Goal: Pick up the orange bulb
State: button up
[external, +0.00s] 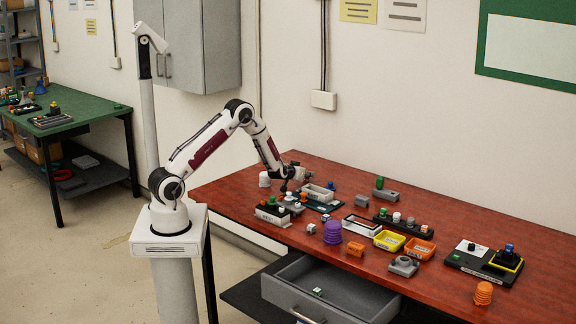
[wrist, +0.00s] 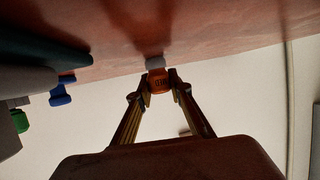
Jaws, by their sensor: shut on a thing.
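My gripper (wrist: 158,84) is shut on the orange bulb (wrist: 159,83), which sits between the two fingertips in the wrist view. It has dark markings on its side and a pale grey end (wrist: 155,62) facing the red table. The wrist view appears upside down, with the table along its top. In the external view my gripper (external: 288,186) is low over the back left of the table, beside a block of small coloured pieces (external: 283,203). The bulb is too small or hidden to make out there.
A drawer (external: 330,290) hangs open at the front.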

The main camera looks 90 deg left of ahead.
jog(key=shift+r, duration=0.1)
jog(key=shift+r, duration=4.9)
